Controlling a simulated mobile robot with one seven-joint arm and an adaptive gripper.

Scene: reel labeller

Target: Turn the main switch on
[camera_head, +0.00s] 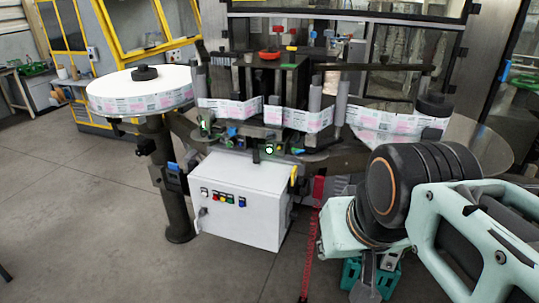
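A white control box (243,216) stands low in front of the labelling machine, its front face turned towards me. A row of small controls (223,199) in white, red, yellow, green and blue sits on that face. A small grey knob-like part (201,212) is at its left edge. Which control is the main switch, and how it is set, is too small to tell. My mint-green and black arm is at the lower right. A grey part below it, seemingly my gripper (369,284), is right of the box and apart from it; its fingers cannot be made out.
The labelling machine (288,80) stands above and behind the box, with a white label reel (142,90) on the left. A teal crate (388,282) is partly behind my arm. Floor at left is clear.

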